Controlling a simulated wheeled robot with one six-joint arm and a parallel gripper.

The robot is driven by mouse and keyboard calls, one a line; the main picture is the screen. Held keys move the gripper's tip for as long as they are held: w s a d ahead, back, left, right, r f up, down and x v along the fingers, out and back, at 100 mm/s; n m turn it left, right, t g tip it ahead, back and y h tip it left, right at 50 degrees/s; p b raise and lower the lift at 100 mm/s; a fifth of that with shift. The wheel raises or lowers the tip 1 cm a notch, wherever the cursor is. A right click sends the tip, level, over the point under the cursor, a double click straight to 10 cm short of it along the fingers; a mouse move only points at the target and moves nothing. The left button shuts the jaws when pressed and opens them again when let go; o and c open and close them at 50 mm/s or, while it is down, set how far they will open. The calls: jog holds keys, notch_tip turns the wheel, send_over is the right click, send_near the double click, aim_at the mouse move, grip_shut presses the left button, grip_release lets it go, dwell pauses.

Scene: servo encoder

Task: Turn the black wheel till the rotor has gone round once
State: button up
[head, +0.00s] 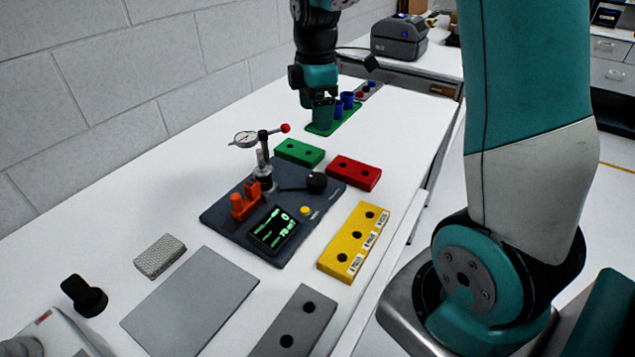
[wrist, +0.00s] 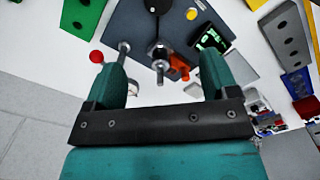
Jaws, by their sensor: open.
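The dark base plate (head: 221,218) lies on the white bench and carries the device. The black wheel (head: 316,182) looks like the round knob at its right side; in the wrist view a dark round shape, probably this knob (wrist: 156,5), is cut by the top edge. An upright post (head: 264,172), perhaps the rotor, bears a cross arm with a red ball (head: 285,128) and a round dial (head: 246,138). My gripper (head: 322,118) is open and empty, above the bench beyond the device. In the wrist view its fingers (wrist: 163,75) frame the post (wrist: 160,56) at a distance.
The plate also holds a lit screen (head: 271,229), a yellow button (head: 305,211) and an orange bracket (head: 244,200). Green (head: 300,152), red (head: 354,173) and yellow (head: 355,242) blocks stand close around it. A grey sheet (head: 190,302) lies in front. A wall runs along the left.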

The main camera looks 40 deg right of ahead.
aim_at(317, 178)
notch_tip(317, 178, down, 18)
jog(key=shift+d+r+p, duration=0.15)
jog(key=shift+r+p, duration=0.1)
jog(key=shift+p, duration=0.5)
jog(key=c, duration=0.9)
